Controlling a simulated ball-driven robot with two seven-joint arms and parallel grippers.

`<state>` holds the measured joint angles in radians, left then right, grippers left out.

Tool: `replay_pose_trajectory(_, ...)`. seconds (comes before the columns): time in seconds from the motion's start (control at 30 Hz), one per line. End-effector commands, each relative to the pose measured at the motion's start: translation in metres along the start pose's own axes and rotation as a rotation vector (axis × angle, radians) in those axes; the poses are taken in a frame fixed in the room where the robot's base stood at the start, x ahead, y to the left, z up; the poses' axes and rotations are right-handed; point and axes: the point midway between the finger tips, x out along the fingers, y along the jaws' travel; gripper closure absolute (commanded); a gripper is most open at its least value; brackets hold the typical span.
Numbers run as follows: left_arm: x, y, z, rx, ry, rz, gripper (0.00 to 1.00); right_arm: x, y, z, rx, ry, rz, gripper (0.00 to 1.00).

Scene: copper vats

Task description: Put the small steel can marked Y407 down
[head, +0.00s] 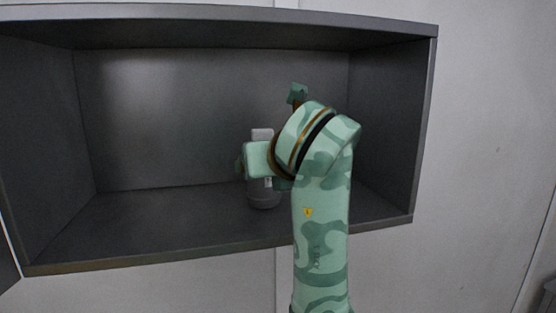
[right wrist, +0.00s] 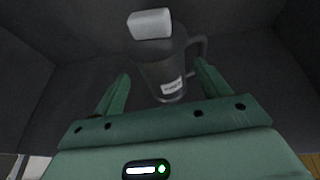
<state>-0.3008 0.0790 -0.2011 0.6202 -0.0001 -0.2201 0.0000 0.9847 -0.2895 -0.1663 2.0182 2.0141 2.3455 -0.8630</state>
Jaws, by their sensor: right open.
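The small steel can (head: 264,200) stands upright on the floor of the grey cabinet, partly hidden behind my right gripper (head: 262,163). In the right wrist view the can (right wrist: 160,76) is dark grey with a pale block-shaped top, a side handle on the right and a white label too blurred to read. The open fingers of my right gripper (right wrist: 164,80) lie on either side of the can's body. I cannot tell whether they touch it. My left gripper is not in view.
The grey cabinet (head: 190,262) is open at the front, with a floor, side walls and a top board close around my arm. Its floor is bare to the left of the can. A pale wall (head: 490,120) lies behind and to the right.

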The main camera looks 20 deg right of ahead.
Motion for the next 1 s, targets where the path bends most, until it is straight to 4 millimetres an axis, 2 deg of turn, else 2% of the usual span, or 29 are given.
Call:
replay_pose_trajectory(0.1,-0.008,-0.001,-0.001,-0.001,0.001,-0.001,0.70,-0.028,-0.001,0.004,0.001,-0.004,-0.001,0.25)
replay_pose_trajectory(0.2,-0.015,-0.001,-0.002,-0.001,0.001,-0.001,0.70,-0.047,0.000,0.004,0.000,-0.006,0.000,0.25)
replay_pose_trajectory(0.3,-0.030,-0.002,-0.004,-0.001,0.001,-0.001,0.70,-0.062,0.000,0.005,0.000,0.000,0.000,0.25)
replay_pose_trajectory(0.4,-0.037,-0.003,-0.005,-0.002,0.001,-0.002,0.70,-0.071,0.000,0.004,0.001,-0.001,0.001,0.25)
replay_pose_trajectory(1.0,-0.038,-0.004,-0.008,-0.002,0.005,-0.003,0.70,-0.074,-0.001,-0.001,0.001,0.001,-0.003,0.25)
